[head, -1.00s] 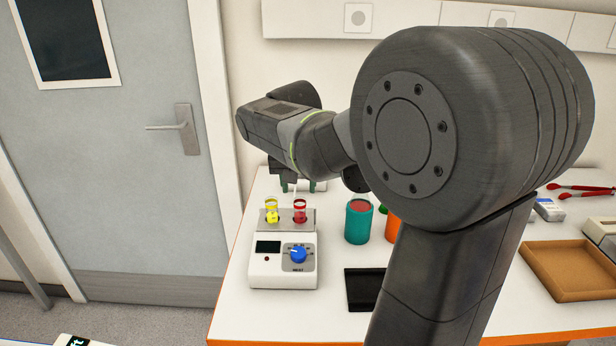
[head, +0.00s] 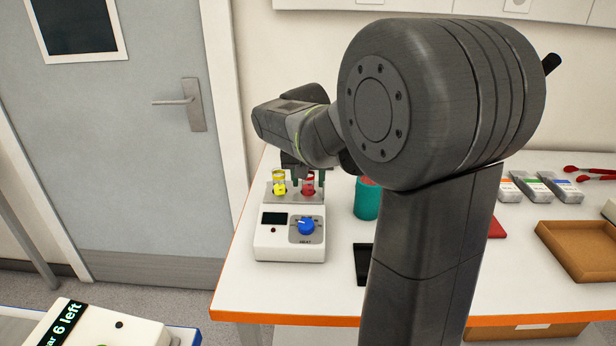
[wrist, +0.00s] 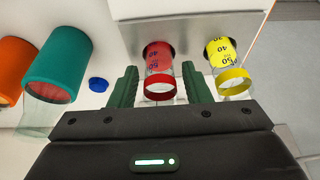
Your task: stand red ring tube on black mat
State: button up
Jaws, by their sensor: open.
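The red ring tube (head: 309,184) stands in the metal top of a white heater, holding red liquid. In the wrist view the red ring tube (wrist: 159,72) shows its red ring towards me and its far end in a hole of the heater plate. My gripper (wrist: 160,88) is open, with one green finger on each side of the tube and visible gaps between. In the head view my gripper (head: 308,178) is low at the heater. The black mat (head: 362,268) lies on the table right of the heater, partly hidden behind my arm.
A yellow ring tube (wrist: 234,72) stands right beside my right finger in the wrist view. The heater (head: 290,240) has a blue knob. A teal-wrapped jar (head: 367,198) stands right of it. An orange jar (wrist: 12,68) and a blue cap (wrist: 98,85) are nearby. A brown tray (head: 578,250) lies far right.

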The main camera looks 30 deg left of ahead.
grip_shut()
jog(key=shift+r+p, duration=0.6)
jog(key=shift+r, duration=0.05)
dwell(0.6)
jog(key=shift+r+p, duration=2.35)
jog(key=shift+r, duration=0.55)
